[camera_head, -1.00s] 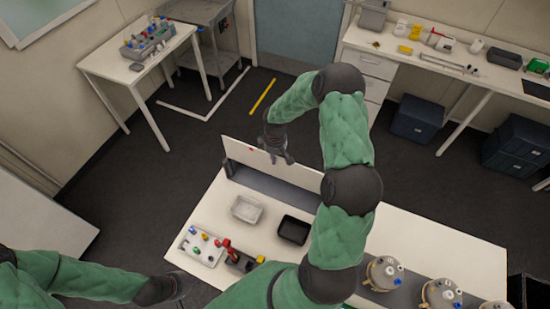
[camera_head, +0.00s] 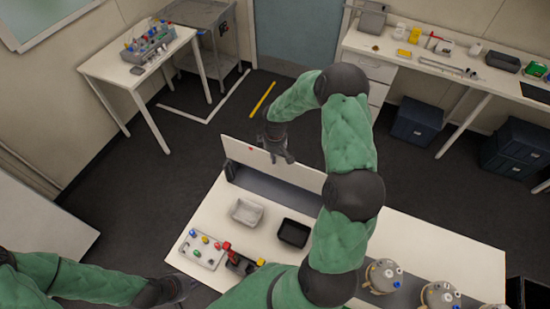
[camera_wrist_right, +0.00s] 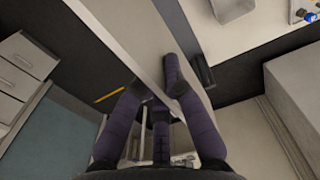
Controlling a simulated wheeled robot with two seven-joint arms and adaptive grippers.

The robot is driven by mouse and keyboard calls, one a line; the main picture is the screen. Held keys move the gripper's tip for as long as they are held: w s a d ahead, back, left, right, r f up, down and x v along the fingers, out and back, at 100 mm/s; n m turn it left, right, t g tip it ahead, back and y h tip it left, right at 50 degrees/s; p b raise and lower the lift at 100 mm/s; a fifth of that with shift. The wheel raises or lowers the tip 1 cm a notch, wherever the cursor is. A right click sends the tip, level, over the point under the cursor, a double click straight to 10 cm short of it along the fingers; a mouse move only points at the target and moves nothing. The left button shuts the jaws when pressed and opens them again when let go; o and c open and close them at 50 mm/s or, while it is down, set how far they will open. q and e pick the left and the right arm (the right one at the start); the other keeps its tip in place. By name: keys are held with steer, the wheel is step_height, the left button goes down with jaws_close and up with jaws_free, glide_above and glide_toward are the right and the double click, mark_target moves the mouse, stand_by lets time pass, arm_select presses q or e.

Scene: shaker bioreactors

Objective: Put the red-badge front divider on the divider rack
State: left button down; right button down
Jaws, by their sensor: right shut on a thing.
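The front divider is a long white panel (camera_head: 248,153) with a small red badge near its upper left part. In the head view it stands upright along the far edge of the near table, its left end by a dark post (camera_head: 230,171). My right gripper (camera_head: 281,153) is shut on the panel's upper edge, right of the badge. In the right wrist view the panel (camera_wrist_right: 130,38) runs between the fingers. My left gripper (camera_head: 182,289) is at the lower left, beside the table corner; its jaws are unclear. I cannot identify the divider rack.
On the near table (camera_head: 215,200) are a clear tray (camera_head: 246,212), a black tray (camera_head: 294,233), a white board with coloured parts (camera_head: 202,250) and lidded vessels (camera_head: 383,275). A side table (camera_head: 120,75) stands far left and a bench (camera_head: 390,45) far right. Floor lies between.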

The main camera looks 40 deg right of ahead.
mark_target(276, 176)
steer(key=shift+f, duration=0.2)
steer(key=shift+s+f+b, duration=0.15)
steer(key=shift+f+b, duration=1.5)
steer(key=shift+b, duration=0.1)
steer(key=shift+f+b, duration=0.5)
steer(key=shift+b, duration=0.2)
stand_by(0.8)
steer(key=shift+f+b, duration=3.1)
steer(key=shift+f, duration=0.2)
stand_by(1.2)
